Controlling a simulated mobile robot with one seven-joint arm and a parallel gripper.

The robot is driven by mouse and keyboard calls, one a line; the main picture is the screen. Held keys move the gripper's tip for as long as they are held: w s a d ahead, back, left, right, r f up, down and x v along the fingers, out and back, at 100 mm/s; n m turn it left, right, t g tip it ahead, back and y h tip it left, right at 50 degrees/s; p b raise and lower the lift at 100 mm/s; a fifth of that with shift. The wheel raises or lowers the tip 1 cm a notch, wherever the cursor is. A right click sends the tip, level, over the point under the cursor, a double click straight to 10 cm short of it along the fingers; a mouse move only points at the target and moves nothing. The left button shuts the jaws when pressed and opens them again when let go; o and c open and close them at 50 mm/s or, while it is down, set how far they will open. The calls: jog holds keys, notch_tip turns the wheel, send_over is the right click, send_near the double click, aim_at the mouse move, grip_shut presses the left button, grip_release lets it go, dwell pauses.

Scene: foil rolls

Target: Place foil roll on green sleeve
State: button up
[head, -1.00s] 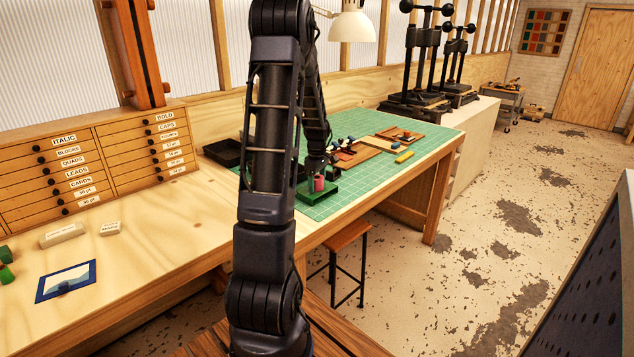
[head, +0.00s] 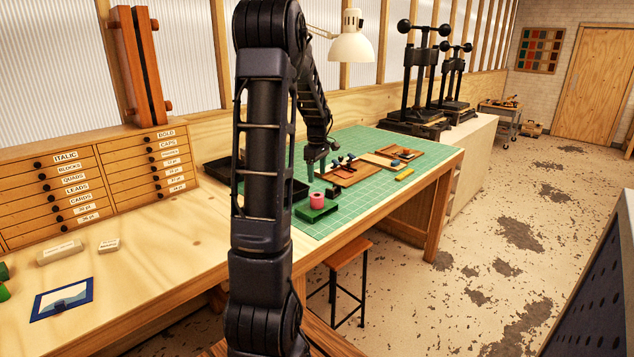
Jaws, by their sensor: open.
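The foil roll (head: 317,199), a small pink-red cylinder, stands upright on a green block-like piece (head: 316,213), which I take for the green sleeve. Both are on the near edge of the green cutting mat, right of my arm's upright links. The roll's lower end meets the green piece; how it fits there is too small to tell. My gripper (head: 317,172) is open and empty, above and behind the roll, apart from it.
The green mat (head: 350,205) also holds wooden trays with small tools (head: 345,172) and a yellow bar (head: 404,174). A black tray (head: 222,168) lies behind my arm. A lamp (head: 351,42) hangs above. A stool (head: 340,262) stands by the bench front.

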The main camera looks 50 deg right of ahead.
jog(key=w+a+r+t, duration=0.1)
jog(key=a+r, duration=0.2)
jog(key=a, duration=0.6)
jog(key=w+a+r+m+h, duration=0.15)
jog(key=a+r, duration=0.25)
jog(key=a, duration=0.4)
jog(key=w+a+r+t+y, duration=0.1)
jog(key=w+a+r, duration=0.15)
jog(key=a, duration=0.65)
jog(key=s+a+t, duration=0.1)
jog(key=s+a, duration=0.3)
jog(key=a, duration=0.4)
jog(key=s+a+m, duration=0.1)
jog(key=s+a, duration=0.4)
jog(key=a, duration=0.2)
jog(key=s+a+r+t, duration=0.1)
jog(key=s+a, duration=0.4)
jog(key=a, duration=0.3)
jog(key=shift+a+t, duration=0.3)
jog(key=shift+a, duration=0.05)
